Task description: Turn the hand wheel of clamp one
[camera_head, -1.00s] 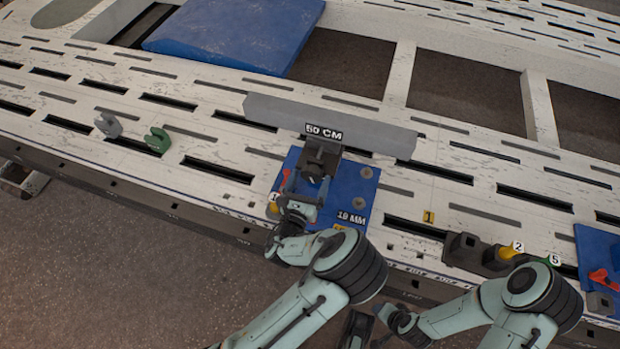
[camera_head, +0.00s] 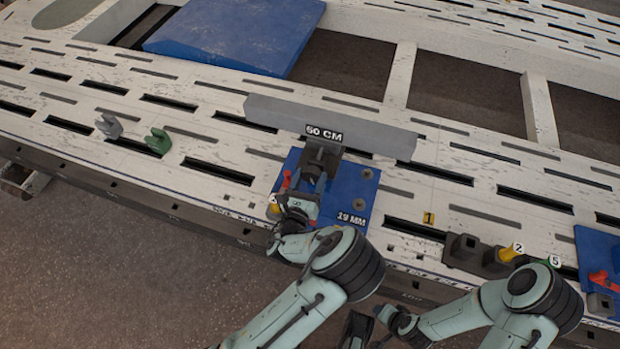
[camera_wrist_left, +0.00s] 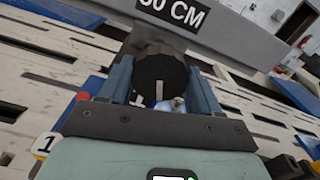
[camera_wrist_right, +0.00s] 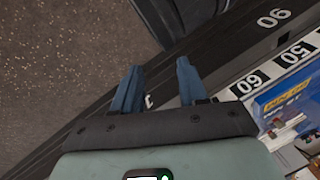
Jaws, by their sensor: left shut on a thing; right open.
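A dark clamp (camera_head: 322,153) stands on a blue plate (camera_head: 364,190) and meets the long grey bar marked 50 CM. Its black round hand wheel (camera_wrist_left: 161,76) shows in the left wrist view with a pale mark on its face. My left gripper (camera_head: 311,184) is shut on this wheel, one finger on each side; its fingers also show in the left wrist view (camera_wrist_left: 162,85). A white tag reading 1 (camera_wrist_left: 44,145) is at the left there. My right gripper (camera_wrist_right: 158,85) is open and empty, over the dark table edge.
The grey bar (camera_head: 270,112) lies behind the clamp. A red lever (camera_head: 287,180) is close left of my left gripper. Dark blocks with a yellow knob (camera_head: 510,252) stand to the right. Grey and green hooked pieces (camera_head: 158,141) stand at the left on the slotted table (camera_head: 230,155).

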